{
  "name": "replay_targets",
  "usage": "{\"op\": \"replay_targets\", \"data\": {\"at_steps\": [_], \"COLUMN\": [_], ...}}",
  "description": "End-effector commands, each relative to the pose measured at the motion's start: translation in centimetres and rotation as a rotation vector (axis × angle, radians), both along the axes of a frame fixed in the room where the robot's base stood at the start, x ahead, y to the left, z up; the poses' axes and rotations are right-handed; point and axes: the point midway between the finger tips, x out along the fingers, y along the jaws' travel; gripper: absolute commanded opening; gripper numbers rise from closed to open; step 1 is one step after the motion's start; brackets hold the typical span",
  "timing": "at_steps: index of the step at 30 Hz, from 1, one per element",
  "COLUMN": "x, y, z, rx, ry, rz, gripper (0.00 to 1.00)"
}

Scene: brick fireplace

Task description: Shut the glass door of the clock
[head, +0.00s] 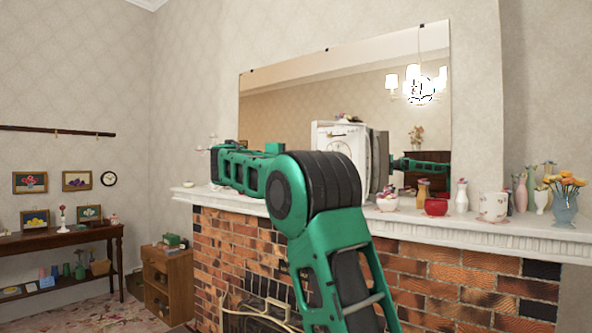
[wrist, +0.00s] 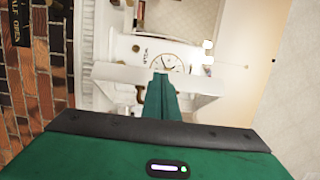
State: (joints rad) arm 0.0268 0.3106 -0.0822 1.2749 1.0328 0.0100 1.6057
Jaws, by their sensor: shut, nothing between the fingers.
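The clock (head: 341,138) is a white, box-like piece on the mantel in the head view, partly hidden by my arm. Its pale round dial (wrist: 168,62) shows in the wrist view, with dark marks around it. A pale bar (wrist: 115,73) crosses just below the dial; I cannot tell whether it is the edge of the glass door. The glass itself and the door's angle are not clear. My gripper (wrist: 160,75) is shut and empty, its green fingers pointing at the bar and the lower edge of the dial. Contact cannot be told. The fingers are not distinguishable in the head view.
The white mantel (head: 470,230) tops a brick fireplace, with a large mirror (head: 290,105) behind. A red bowl (head: 436,207), a white pot (head: 493,206) and several vases stand right of the clock. A side table (head: 60,238) is at the far left.

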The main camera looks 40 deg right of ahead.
Motion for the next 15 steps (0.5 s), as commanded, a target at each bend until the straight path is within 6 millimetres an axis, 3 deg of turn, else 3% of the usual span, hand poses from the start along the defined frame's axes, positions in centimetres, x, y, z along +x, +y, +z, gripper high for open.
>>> {"op": "replay_targets", "data": {"at_steps": [4,9,11,15], "x": [-0.5,-1.5,-2.4,-6.1], "y": [1.4,1.4,1.0,0.6], "z": [0.1,-1.0,-2.3,-7.9], "rx": [0.000,0.010,0.022,0.067], "ry": [-0.001,0.071,0.153,0.458], "rz": [0.001,0.013,0.030,0.122], "gripper": [0.00,0.00,0.00,0.00]}}
